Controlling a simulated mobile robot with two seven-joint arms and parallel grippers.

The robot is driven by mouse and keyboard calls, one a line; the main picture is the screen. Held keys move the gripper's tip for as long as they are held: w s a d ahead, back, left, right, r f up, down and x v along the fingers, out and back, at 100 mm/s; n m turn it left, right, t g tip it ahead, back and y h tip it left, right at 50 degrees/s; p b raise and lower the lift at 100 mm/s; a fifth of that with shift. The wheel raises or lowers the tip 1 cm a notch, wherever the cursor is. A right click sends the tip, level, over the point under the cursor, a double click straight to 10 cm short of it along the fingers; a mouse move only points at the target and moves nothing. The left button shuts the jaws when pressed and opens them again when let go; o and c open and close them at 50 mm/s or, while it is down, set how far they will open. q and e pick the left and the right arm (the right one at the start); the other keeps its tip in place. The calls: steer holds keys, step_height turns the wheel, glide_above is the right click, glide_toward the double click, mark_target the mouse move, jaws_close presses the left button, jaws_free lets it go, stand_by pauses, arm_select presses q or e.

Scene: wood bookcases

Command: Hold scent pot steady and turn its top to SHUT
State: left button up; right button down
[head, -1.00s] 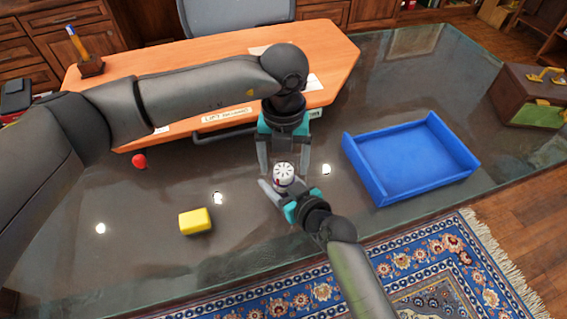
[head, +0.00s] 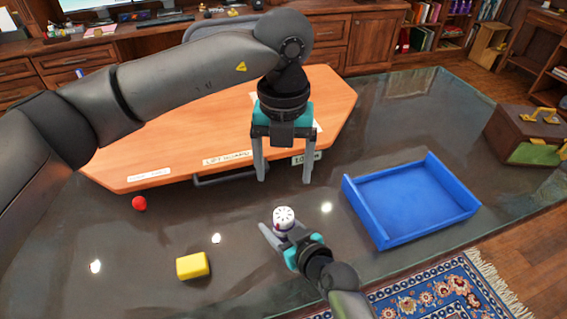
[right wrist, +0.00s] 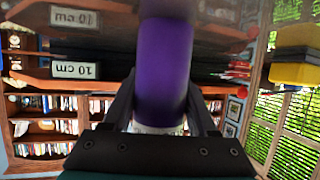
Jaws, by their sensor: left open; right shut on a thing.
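The scent pot (head: 284,217) has a white slotted top and stands upright on the dark glossy table. In the right wrist view its purple body (right wrist: 163,70) shows between the fingers. My right gripper (head: 280,238) is shut on the pot, reaching in from the front. My left gripper (head: 285,181) is open and empty, pointing down. Its fingertips are apart from the pot, above and behind its top in the head view. I cannot read any marking on the top.
A blue tray (head: 352,205) is right of the pot. A yellow block (head: 193,266) and a red ball (head: 139,203) lie to the left. An orange lift board (head: 140,150) is behind, and a brown case (head: 515,130) is at far right. Bare table surrounds the pot.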

steer(key=shift+c, duration=0.5)
jaws_free()
steer(key=shift+s, duration=0.1)
